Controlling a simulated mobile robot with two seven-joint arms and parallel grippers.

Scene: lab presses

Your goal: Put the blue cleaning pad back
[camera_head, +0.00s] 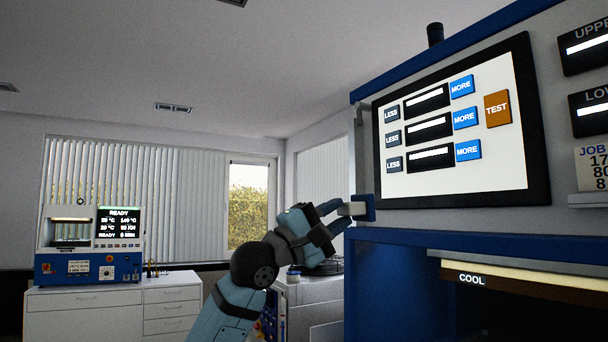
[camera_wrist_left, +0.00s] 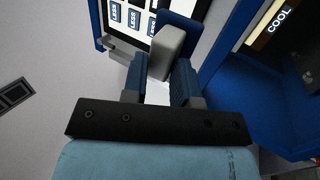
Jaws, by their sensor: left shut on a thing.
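The blue cleaning pad (camera_head: 370,207) has a pale grey grip and sits beside the lower left corner of the press's touch screen (camera_head: 455,120). My left gripper (camera_head: 337,211) reaches up from below and is shut on the pale grip. In the left wrist view the grip stands between the two blue fingers (camera_wrist_left: 161,75), with the blue pad (camera_wrist_left: 187,27) beyond it. I cannot tell whether the pad touches the press. My right gripper is not in view.
The blue and grey press (camera_head: 390,260) fills the right side, with an open bay marked COOL (camera_head: 472,280) below the screen. A small blue instrument (camera_head: 88,268) stands on a white cabinet (camera_head: 105,310) at the far left. The air left of my arm is clear.

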